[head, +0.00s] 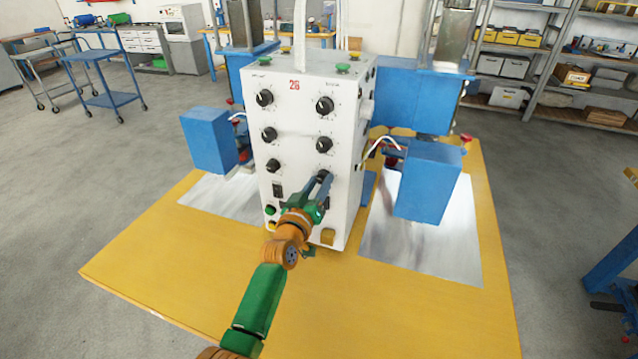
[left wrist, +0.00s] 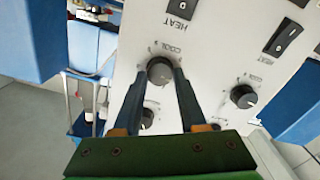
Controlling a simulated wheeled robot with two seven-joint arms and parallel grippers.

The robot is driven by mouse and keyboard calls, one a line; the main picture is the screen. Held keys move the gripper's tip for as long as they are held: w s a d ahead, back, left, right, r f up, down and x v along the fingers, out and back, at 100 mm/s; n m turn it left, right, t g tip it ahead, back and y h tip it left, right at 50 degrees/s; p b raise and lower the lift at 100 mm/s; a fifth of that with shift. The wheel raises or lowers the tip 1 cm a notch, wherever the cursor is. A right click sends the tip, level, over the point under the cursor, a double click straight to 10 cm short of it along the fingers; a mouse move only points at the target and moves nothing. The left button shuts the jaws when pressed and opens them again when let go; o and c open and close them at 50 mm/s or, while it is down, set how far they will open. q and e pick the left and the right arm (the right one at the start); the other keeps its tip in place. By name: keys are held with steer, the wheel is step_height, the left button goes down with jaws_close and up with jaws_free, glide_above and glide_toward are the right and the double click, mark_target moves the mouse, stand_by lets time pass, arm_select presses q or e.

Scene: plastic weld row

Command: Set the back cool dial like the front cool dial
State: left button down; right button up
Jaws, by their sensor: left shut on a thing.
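A white control box (head: 298,175) carries two columns of black dials. My left gripper (head: 320,181) is shut on the lowest dial of the right column, just above a switch. In the left wrist view, the fingers (left wrist: 169,80) hold the sides of this dial, a black knob (left wrist: 160,67) marked COOL. The other cool dial (left wrist: 243,96) is in the left column, and it also shows in the head view (head: 273,166). It has a pale pointer mark. The held dial's pointer is not clear. The column labels are too small to read as front or back. My right gripper is not in view.
Other dials sit higher on the box, with switches and buttons lower down. Blue blocks (head: 208,142) and (head: 428,184) flank it above metal plates on a yellow table (head: 180,275). Red and white leads curve beside it. The table's front is clear except for my arm.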

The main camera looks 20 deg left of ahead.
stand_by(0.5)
arm_select(q)
steer(key=shift+c, duration=2.4)
jaws_free()
steer(key=shift+s, duration=0.1)
steer(key=s, duration=0.7)
steer(key=shift+w+a, duration=0.1)
steer(key=shift+f, duration=0.1)
